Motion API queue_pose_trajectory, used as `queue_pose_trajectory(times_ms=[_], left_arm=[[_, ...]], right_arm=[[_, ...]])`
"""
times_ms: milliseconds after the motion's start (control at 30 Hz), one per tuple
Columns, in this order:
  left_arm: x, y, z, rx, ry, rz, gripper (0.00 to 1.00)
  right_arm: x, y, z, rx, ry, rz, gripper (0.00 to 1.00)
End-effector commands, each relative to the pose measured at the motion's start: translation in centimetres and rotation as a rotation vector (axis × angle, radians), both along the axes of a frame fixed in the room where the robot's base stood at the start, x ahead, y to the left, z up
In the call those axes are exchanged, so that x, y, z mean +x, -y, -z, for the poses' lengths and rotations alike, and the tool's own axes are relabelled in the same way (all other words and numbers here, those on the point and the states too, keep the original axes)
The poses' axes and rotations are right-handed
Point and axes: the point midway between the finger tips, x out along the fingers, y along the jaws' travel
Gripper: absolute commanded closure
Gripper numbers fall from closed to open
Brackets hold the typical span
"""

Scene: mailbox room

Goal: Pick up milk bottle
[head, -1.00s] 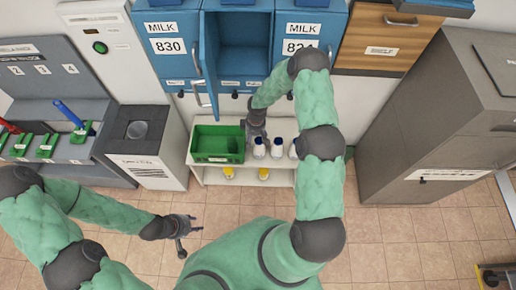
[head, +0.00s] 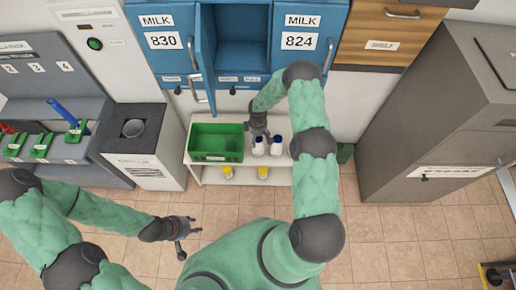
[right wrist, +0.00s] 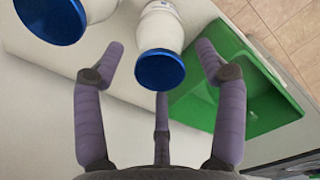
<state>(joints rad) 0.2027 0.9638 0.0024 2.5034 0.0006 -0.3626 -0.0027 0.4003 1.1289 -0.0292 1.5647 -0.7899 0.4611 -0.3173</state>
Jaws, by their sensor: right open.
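White milk bottles with blue caps stand upright on a white shelf unit in the head view. One milk bottle (head: 259,149) is just below my right gripper (head: 258,134), and a second bottle (head: 276,149) is right beside it. In the right wrist view, the near bottle (right wrist: 162,28) has its blue cap between the spread fingers of my right gripper (right wrist: 160,62), with gaps on both sides. Another bottle (right wrist: 52,18) shows at the upper left, partly cut off. My left gripper (head: 190,228) is open and empty above the floor, far from the bottles.
A green crate (head: 217,157) sits left of the bottles on the shelf unit (head: 210,176). Yellow-capped bottles (head: 263,172) stand on the lower level. An open blue locker (head: 242,55) is above. A grey cabinet (head: 420,120) stands right; tiled floor is clear in front.

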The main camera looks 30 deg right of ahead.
Motion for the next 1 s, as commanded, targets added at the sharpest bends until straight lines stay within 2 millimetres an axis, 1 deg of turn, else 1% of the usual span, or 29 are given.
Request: queue_pose_trajectory(times_ms=[33, 133, 400, 433, 467, 500, 567, 600, 667, 1000], left_arm=[[-0.01, 0.0, 0.41, 0.0, 0.0, 0.0, 0.6], [0.01, 0.0, 0.6, 0.0, 0.0, 0.0, 0.6], [0.01, 0.0, 0.55, 0.0, 0.0, 0.0, 0.6], [0.01, 0.0, 0.55, 0.0, 0.0, 0.0, 0.6], [0.01, 0.0, 0.55, 0.0, 0.0, 0.0, 0.6], [0.01, 0.0, 0.55, 0.0, 0.0, 0.0, 0.6], [0.01, -0.01, 0.55, 0.0, 0.0, 0.0, 0.6], [0.01, -0.01, 0.55, 0.0, 0.0, 0.0, 0.6], [0.01, -0.01, 0.55, 0.0, 0.0, 0.0, 0.6], [0.0, 0.0, 0.42, 0.0, 0.0, 0.0, 0.6]], right_arm=[[-0.06, 0.01, 0.88, 0.0, -0.001, 0.001, 0.28], [-0.03, 0.03, 1.54, 0.0, 0.0, 0.002, 0.28], [0.01, 0.04, 1.62, -0.001, 0.001, 0.002, 0.28], [0.01, 0.03, 1.62, -0.001, 0.001, 0.002, 0.34], [0.01, 0.03, 1.62, -0.001, 0.001, 0.001, 0.43], [0.01, 0.03, 1.62, -0.001, 0.001, 0.001, 0.54], [0.01, 0.03, 1.62, 0.0, 0.0, 0.001, 0.71], [0.0, 0.02, 1.62, 0.0, 0.0, 0.001, 0.82], [-0.01, 0.02, 1.63, 0.0, 0.0, 0.001, 0.99], [0.05, 0.06, 1.34, 0.0, 0.001, 0.001, 1.0]])
